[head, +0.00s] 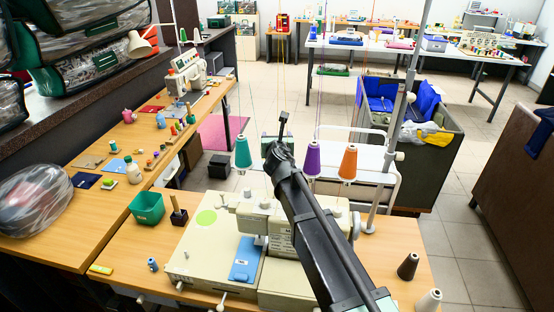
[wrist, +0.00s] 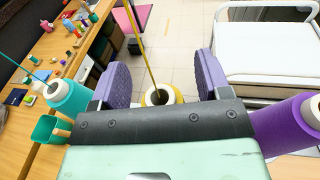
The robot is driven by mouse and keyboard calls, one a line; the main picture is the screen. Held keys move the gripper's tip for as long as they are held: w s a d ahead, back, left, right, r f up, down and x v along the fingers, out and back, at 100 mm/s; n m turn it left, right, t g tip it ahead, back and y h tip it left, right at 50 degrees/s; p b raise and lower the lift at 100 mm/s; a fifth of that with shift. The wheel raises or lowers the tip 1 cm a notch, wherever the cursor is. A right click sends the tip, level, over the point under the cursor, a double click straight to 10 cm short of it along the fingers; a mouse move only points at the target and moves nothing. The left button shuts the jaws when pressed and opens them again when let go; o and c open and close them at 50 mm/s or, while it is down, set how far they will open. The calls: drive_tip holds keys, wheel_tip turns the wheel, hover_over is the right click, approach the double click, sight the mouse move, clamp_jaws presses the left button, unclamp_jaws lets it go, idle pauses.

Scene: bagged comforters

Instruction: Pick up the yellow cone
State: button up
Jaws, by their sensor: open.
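The yellow cone (wrist: 163,95) shows in the wrist view, seen from above with its pale hollow top. A yellow thread rises from it. My gripper (wrist: 161,72) is open, its two purple finger pads apart, with the cone top between them in the picture. I cannot tell whether the pads are level with the cone or above it; neither appears to touch it. The cone's lower part is hidden by my gripper. In the head view my arm hides the yellow cone, between the teal cone (head: 243,152) and the purple cone (head: 312,159).
The teal cone (wrist: 66,97) and purple cone (wrist: 288,123) flank my gripper closely. An orange cone (head: 348,162) stands further right. Threads run up from the cones. A sewing machine (head: 300,212) and metal pole (head: 394,130) are near. A green bin (head: 147,208) sits left.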

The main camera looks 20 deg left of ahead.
clamp_jaws()
idle(0.4)
drive_tip(key=shift+r, duration=0.15)
wheel_tip(320, 180, up, 20)
drive_tip(key=p, duration=2)
